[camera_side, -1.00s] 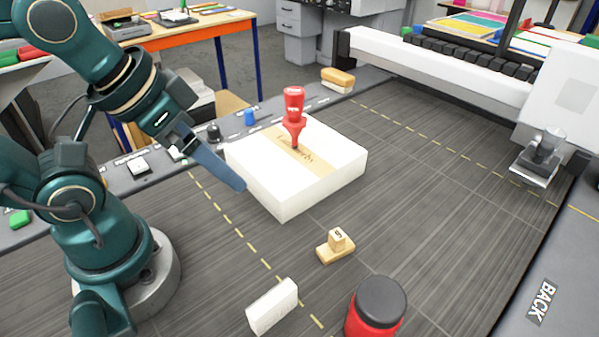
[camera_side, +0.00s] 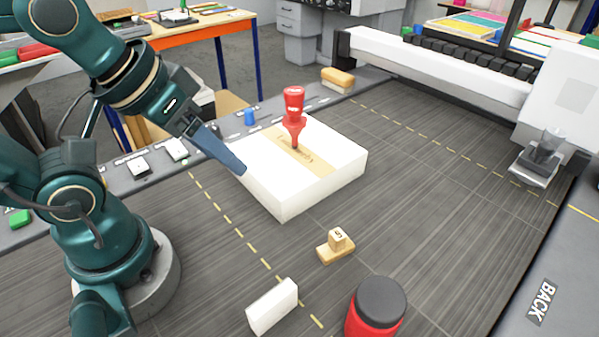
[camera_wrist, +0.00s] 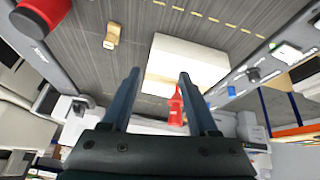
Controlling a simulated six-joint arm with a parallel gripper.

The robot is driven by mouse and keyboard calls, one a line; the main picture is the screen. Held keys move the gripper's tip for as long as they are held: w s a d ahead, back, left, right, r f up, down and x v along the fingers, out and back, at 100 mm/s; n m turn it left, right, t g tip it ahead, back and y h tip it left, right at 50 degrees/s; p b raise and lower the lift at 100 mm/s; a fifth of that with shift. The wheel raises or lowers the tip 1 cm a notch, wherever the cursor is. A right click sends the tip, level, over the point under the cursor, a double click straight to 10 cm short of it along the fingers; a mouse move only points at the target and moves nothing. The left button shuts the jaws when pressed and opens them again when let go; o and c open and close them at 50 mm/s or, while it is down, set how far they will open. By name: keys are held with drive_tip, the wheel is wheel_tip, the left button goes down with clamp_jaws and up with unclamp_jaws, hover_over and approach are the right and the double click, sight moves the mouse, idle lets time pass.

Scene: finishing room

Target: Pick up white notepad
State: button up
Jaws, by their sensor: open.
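A thick white paper block (camera_side: 282,200) with a tan band lies flat on the grey bed; it also shows in the wrist view (camera_wrist: 190,50). A red bottle-like tool (camera_side: 294,108) stands nose-down on its band. A smaller plain white block (camera_side: 272,306) sits near the front edge; I cannot tell which white block is the notepad. My gripper (camera_side: 238,170) is open and empty, its fingertips overlapping the big block's left edge in the side view. I cannot tell whether they touch it. In the wrist view the fingers (camera_wrist: 159,74) are spread, with the red tool (camera_wrist: 176,105) showing between them.
A small wooden stamp (camera_side: 336,246) and a red jar with a dark lid (camera_side: 377,310) stand in front of the big block. A tan-and-white block (camera_side: 338,80) lies on the back ledge. A white gantry (camera_side: 440,65) spans the back right. The bed's right part is clear.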

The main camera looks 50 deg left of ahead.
drive_tip(key=w+d+n+g, duration=0.1)
drive_tip(key=w+d, duration=0.1)
drive_tip(key=d, duration=0.1)
drive_tip(key=g+h, duration=0.1)
drive_tip(key=g, duration=0.2)
hover_over(270, 299)
drive_tip(key=w+a, duration=0.3)
drive_tip(key=w, duration=0.1)
wheel_tip(270, 299, down, 6)
drive_tip(key=s+d+f, duration=0.1)
drive_tip(key=s+d+f+m+g, duration=0.1)
drive_tip(key=s+f+m, duration=0.1)
drive_tip(key=f, duration=0.1)
drive_tip(key=shift+s+d+g+y, duration=0.25)
drive_tip(key=shift+d+g+y, duration=0.15)
drive_tip(key=shift+s+d+f, duration=0.1)
drive_tip(key=shift+s+f, duration=0.1)
drive_tip(key=shift+s, duration=0.05)
drive_tip(key=shift+f+m, duration=0.3)
drive_tip(key=shift+f, duration=2.2)
clamp_jaws()
